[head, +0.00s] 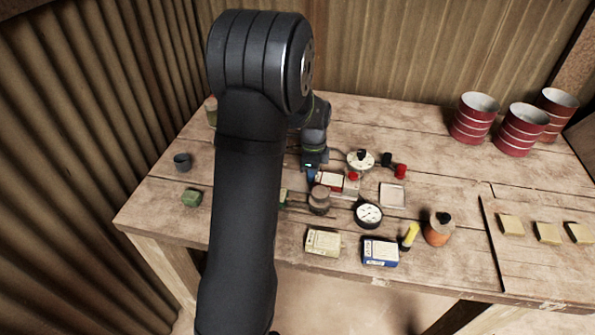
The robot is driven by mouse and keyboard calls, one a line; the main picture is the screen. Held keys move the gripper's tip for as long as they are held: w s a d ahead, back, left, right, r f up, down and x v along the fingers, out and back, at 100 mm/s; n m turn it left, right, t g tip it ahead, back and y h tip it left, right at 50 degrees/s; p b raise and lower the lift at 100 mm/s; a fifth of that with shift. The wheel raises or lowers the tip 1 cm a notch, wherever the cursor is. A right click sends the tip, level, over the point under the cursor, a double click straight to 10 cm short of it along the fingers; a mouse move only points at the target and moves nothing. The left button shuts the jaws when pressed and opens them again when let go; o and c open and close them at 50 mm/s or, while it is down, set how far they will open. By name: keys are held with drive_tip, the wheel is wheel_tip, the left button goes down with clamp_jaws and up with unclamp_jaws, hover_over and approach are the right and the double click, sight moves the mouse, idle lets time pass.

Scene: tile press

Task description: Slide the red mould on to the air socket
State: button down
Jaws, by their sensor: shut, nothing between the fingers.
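A red mould (330,181) with a pale top lies flat on the wooden table near the middle. My gripper (312,178) is low over the table at the mould's left end, very close to it; I cannot tell whether they touch. It is shut with nothing held, and its fingertips are partly hidden. A small red part (353,176) sits just right of the mould, below a white round dial (360,160). I cannot tell for sure which piece is the air socket.
A brown cylinder (319,200), a black-rimmed gauge (368,214) and a pale square tray (392,195) stand close around the mould. Boxes, an orange pot (438,229) and a yellow piece (410,236) line the front. Red-striped drums (521,130) stand back right.

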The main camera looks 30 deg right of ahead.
sight(298, 182)
drive_tip(key=shift+s+d, duration=0.1)
